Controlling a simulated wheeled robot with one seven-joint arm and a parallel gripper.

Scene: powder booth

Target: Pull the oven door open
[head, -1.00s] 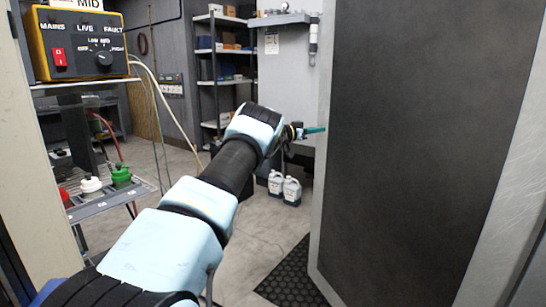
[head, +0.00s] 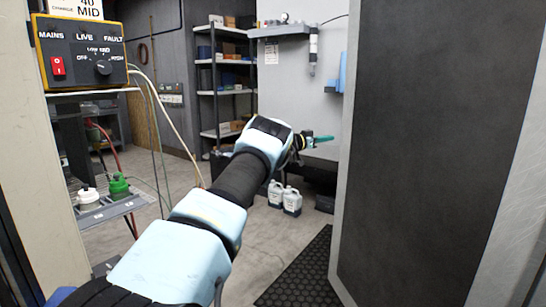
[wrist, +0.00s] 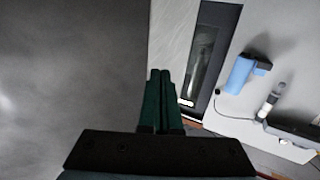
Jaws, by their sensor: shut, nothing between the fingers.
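The oven door (head: 430,140) is a large dark panel with a pale metal frame, filling the right side of the head view and standing swung out into the room. In the wrist view its grey face (wrist: 70,70) fills the left, with the paler edge strip (wrist: 172,40) beside it. My gripper (head: 326,139) has green fingers and points right, towards the door's free edge. In the wrist view the fingers (wrist: 160,85) are together and empty, in front of the edge strip. I cannot tell whether they touch the door. No handle shows.
A yellow control box (head: 82,52) stands at upper left above a trolley shelf (head: 112,207) with bottles. White jugs (head: 284,196) stand on the floor beyond my arm. A black mat (head: 297,270) lies at the door's foot. Open floor lies left of the mat.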

